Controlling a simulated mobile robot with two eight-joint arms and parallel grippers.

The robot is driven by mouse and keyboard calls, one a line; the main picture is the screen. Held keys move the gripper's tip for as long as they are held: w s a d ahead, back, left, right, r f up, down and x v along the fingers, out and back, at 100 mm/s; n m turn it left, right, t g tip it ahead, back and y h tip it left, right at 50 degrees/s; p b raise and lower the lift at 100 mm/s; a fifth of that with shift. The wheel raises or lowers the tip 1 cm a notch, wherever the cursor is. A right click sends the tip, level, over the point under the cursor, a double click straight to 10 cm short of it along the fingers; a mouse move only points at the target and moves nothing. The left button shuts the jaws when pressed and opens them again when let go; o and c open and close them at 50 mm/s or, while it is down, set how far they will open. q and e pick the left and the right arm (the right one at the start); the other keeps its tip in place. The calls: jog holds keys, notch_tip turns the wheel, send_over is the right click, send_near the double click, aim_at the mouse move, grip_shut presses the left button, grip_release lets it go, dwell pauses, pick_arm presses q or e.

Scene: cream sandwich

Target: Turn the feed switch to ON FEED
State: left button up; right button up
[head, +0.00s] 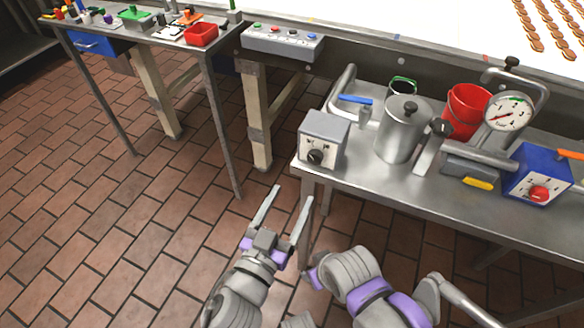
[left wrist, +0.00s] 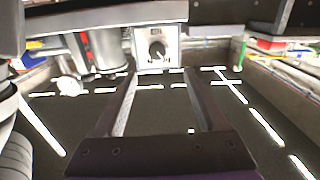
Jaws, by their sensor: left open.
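A grey box with a black knob (head: 316,157) on a pale, marked face stands at the near left corner of the steel table; I take it to be the feed switch. Its lettering is too small to read. My left gripper (head: 291,194) is open and empty, below and in front of the box, with its fingers pointing up towards it. In the left wrist view the knob (left wrist: 157,50) sits just beyond and between the open fingertips (left wrist: 159,74), apart from them. My right gripper is not in view.
On the steel table (head: 425,190) stand a lidded metal pot (head: 402,135), a red bucket (head: 464,112), a dial gauge (head: 508,112) and a blue box with a red knob (head: 539,180). A button panel (head: 282,42) is behind. Tiled floor is clear at left.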

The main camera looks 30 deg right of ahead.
aim_at(314, 159)
pick_arm(q)
jog(key=x, duration=1.1)
jog(key=shift+s+d, duration=0.2)
jog(key=shift+s, duration=0.05)
grip_shut()
